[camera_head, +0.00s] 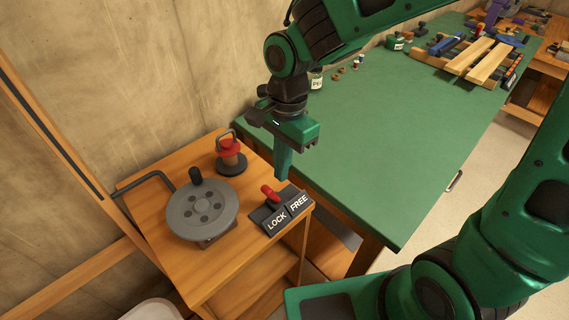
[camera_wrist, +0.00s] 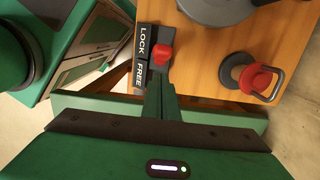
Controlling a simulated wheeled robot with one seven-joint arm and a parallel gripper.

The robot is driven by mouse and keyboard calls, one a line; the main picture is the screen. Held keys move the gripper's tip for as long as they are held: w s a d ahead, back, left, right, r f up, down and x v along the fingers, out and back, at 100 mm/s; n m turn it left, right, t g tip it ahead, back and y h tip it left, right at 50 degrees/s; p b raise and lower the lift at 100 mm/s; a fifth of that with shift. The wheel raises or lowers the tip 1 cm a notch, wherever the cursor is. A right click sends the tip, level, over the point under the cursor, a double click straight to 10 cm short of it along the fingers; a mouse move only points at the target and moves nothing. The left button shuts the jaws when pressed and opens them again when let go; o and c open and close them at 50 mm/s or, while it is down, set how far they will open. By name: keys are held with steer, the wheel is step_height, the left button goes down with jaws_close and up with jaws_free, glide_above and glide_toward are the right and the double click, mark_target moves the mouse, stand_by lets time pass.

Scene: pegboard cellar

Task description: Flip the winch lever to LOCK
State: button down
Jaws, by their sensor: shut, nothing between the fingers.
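The winch lever (camera_head: 268,192) has a red grip and stands on a dark plate with white labels LOCK (camera_head: 276,222) and FREE (camera_head: 299,203). I cannot tell for certain which end it leans to. In the wrist view the red grip (camera_wrist: 162,54) shows beyond my fingertips, beside the labels. My gripper (camera_head: 283,176) points down, shut and empty, behind the FREE end of the plate in the head view. In the wrist view my gripper (camera_wrist: 158,88) is close to the FREE label, a short gap from the red grip. The grey winch drum (camera_head: 202,212) with its crank is left of the plate.
A red-topped object with a metal loop (camera_head: 231,155) stands behind the drum on the wooden cabinet (camera_head: 150,212). A green workbench (camera_head: 400,130) adjoins at the right, with jars and a wooden clamp rack (camera_head: 478,62) farther back. A concrete wall (camera_head: 130,80) rises behind.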

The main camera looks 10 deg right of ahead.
steer(key=shift+r, duration=0.7)
step_height(320, 180, up, 12)
steer(key=w+d, duration=0.1)
steer(key=shift+w+d+f, duration=0.15)
steer(key=shift+d+f, duration=0.1)
steer(key=shift+d, duration=0.05)
stand_by(0.5)
steer(key=s+d+f+n, duration=0.1)
steer(key=s+d+f, duration=0.1)
steer(key=d, duration=0.7)
steer(key=s+d+f+n, duration=0.1)
steer(key=s+d, duration=0.1)
steer(key=d, duration=0.6)
steer(key=s+d+f+n, duration=0.1)
steer(key=s+d+f, duration=0.15)
steer(key=d, duration=0.65)
steer(key=s+d+f+n, duration=0.1)
steer(key=s+d+f, duration=0.1)
steer(key=s+d, duration=0.5)
steer(key=shift+s+f+t+h, duration=0.2)
steer(key=shift+s+t+h, duration=0.1)
steer(key=shift+s, duration=0.5)
